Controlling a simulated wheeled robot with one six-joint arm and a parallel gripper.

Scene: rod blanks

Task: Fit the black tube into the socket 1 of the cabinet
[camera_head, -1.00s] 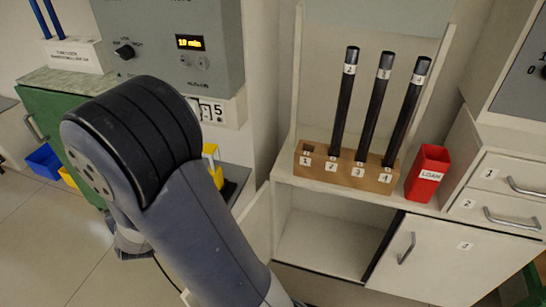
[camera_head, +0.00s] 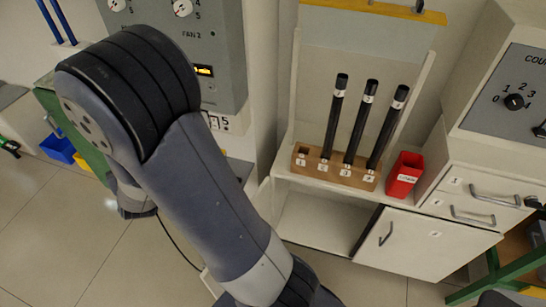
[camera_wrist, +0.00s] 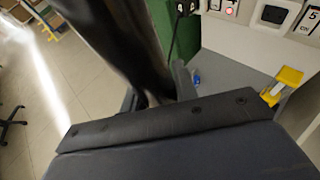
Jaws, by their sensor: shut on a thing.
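A black tube (camera_wrist: 122,38) runs down from the top of the wrist view, close to the camera and blurred. My gripper (camera_wrist: 156,92) is shut on it. In the head view my arm hides the gripper and this tube. A wooden block (camera_head: 312,164) with sockets numbered 1 to 4 stands on the shelf of the white cabinet (camera_head: 318,223). Socket 1 (camera_head: 303,153), at the left end, is empty. Three other black tubes with white labels stand in sockets 2 (camera_head: 334,118), 3 (camera_head: 361,120) and 4 (camera_head: 388,128).
A red bin (camera_head: 404,174) marked LOAN stands right of the block. A grey control panel (camera_head: 222,50) is left of the block, partly behind my arm. A yellow item (camera_wrist: 284,84) sits right in the wrist view. The floor (camera_head: 60,230) at left is open.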

